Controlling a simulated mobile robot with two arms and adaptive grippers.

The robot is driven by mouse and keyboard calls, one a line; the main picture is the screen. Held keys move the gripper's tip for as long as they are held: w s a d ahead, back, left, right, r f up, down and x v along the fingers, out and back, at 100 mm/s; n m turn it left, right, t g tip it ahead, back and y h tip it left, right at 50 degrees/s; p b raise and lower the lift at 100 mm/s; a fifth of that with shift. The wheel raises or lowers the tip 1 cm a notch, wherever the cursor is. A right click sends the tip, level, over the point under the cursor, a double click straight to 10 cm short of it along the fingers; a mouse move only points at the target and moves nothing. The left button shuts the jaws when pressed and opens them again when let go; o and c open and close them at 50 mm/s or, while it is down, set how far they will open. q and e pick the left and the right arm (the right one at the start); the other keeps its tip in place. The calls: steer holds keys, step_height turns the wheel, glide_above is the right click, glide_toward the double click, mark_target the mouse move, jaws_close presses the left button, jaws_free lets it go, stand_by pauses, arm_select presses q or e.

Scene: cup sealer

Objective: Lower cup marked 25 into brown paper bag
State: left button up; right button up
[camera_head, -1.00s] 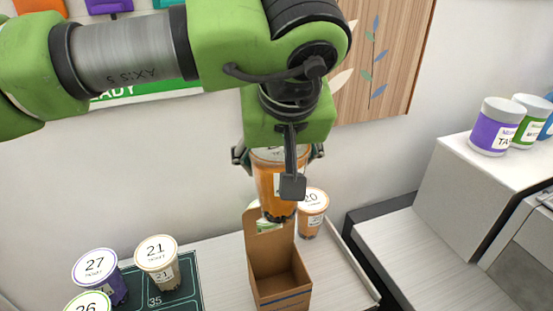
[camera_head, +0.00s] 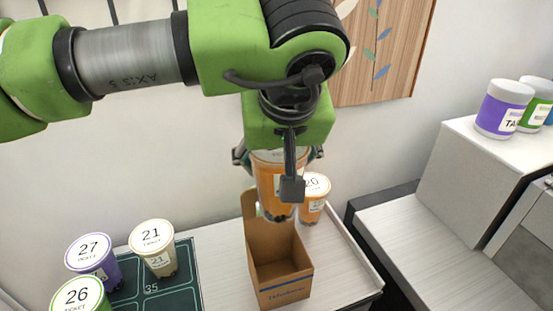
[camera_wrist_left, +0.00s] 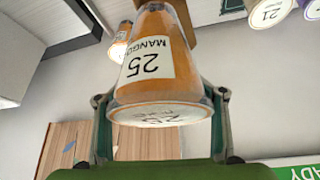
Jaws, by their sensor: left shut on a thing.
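The cup marked 25 (camera_wrist_left: 152,60) is orange with a white label reading "25 MANGO" in the left wrist view. My left gripper (camera_head: 278,158) is shut on it near its lid. In the head view the cup (camera_head: 267,185) hangs upright over the back part of the brown paper bag (camera_head: 283,291). The bag stands open and looks empty, with a tall back flap. The cup's bottom overlaps the bag's opening in the picture; whether it is inside the rim I cannot tell. My right gripper is in neither view.
Cup 20 (camera_head: 314,199) stands right behind the bag. A raised tray edge (camera_head: 357,257) runs right of the bag.

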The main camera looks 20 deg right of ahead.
arm_select(q)
steer(key=shift+f+b, duration=2.5)
steer(key=shift+f, duration=0.8)
steer(key=shift+f+b, duration=4.85)
steer(key=shift+f, duration=1.2)
steer(key=shift+f, duration=0.15)
steer(key=o, duration=1.8)
steer(key=r+p, duration=0.7)
steer(key=r, duration=0.3)
steer(key=r+p, duration=0.8)
steer(key=r, duration=0.2)
steer(key=s+r+p, duration=0.1)
steer(key=r+p, duration=0.7)
steer(key=r, duration=0.2)
steer(key=shift+r, duration=0.15)
